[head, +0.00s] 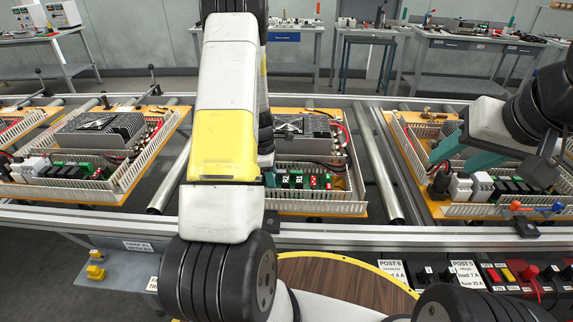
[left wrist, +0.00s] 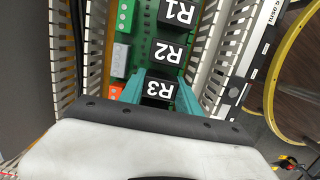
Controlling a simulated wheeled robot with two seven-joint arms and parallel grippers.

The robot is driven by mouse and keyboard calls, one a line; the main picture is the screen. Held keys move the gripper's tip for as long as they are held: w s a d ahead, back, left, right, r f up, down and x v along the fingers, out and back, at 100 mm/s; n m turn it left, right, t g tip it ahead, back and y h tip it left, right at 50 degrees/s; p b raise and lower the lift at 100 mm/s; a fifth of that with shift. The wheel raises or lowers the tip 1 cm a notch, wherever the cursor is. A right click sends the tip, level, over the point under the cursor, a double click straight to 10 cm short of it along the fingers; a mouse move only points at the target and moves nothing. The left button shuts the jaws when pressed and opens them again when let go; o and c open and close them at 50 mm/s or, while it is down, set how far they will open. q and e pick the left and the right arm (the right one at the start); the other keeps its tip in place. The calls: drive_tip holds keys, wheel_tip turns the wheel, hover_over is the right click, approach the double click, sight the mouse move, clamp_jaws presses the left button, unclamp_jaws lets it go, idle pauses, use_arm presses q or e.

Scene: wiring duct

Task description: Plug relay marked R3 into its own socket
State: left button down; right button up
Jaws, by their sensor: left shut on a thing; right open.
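The relay marked R3 (left wrist: 160,88) is a black block with a white label. In the left wrist view it stands between the two teal fingers of my left gripper (left wrist: 160,95), which is shut on it. It lines up with relays R2 (left wrist: 168,52) and R1 (left wrist: 180,12) over a green board (left wrist: 135,62). I cannot tell whether R3 is seated or held just above its socket, which is hidden. My right gripper (head: 467,154) is open and empty, over the right-hand tray.
White slotted duct walls (left wrist: 210,55) flank the relay row closely on both sides. In the head view the middle orange tray (head: 300,208) carries a grey finned block (head: 300,140). Similar loaded trays stand left (head: 120,192) and right (head: 425,208) on the roller conveyor.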

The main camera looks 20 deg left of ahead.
use_arm(q)
drive_tip(key=shift+f, duration=0.3)
drive_tip(key=c, duration=1.1)
unclamp_jaws()
drive_tip(key=shift+o, duration=0.2)
drive_tip(key=shift+r, duration=0.1)
drive_tip(key=shift+r, duration=2.45)
drive_tip(key=shift+o, duration=0.5)
drive_tip(key=o, duration=0.5)
